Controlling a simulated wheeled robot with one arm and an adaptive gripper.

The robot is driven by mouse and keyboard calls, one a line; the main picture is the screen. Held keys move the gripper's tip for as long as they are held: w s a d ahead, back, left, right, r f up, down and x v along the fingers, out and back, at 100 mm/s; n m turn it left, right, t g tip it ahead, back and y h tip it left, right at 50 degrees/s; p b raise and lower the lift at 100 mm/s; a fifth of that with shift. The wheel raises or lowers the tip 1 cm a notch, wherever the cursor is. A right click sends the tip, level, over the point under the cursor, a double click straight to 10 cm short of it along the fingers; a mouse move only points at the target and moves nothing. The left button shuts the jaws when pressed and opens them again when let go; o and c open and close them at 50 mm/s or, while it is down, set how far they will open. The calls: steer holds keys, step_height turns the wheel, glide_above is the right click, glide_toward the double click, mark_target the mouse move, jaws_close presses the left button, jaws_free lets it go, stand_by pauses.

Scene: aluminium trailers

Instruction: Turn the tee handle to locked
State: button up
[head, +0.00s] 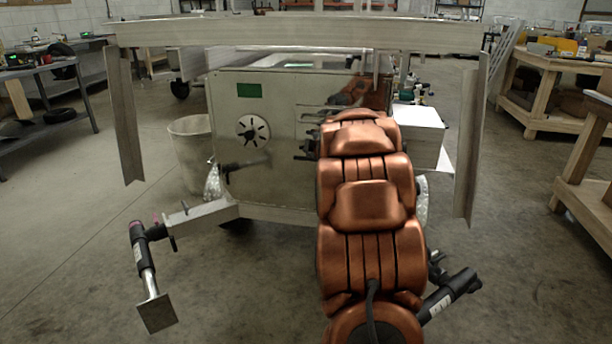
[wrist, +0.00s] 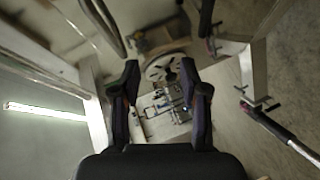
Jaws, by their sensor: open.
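The pale metal front panel (head: 285,165) of the trailer stands in the middle of the head view. A dark latch-like fitting (head: 307,146) shows on it just left of my arm; I cannot tell whether it is the tee handle or which way it is turned. My gripper (wrist: 155,80) is open and empty in the wrist view, its two dark fingers apart. In the head view my arm hides it. Small rods and fittings (wrist: 165,103) show beyond and between the fingers, too small to make out a tee handle.
A round slotted vent (head: 253,129) and a green label (head: 250,90) are on the panel. A dark lever (head: 243,165) sticks out below. A jack leg (head: 147,270) stands at the left. Workbenches (head: 545,90) line the right.

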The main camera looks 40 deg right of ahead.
mark_target(309, 159)
steer(key=d+f+n+t+y+b, duration=0.25)
steer(key=d+f+n+b, duration=0.2)
steer(key=f, duration=0.45)
steer(key=shift+y, duration=0.45)
steer(key=shift+a+x, duration=0.2)
steer(key=shift+x, duration=1.55)
steer(key=shift+a+x, duration=0.2)
steer(key=shift+x, duration=1.55)
steer(key=shift+w+r, duration=0.1)
steer(key=shift+r, duration=0.1)
jaws_close()
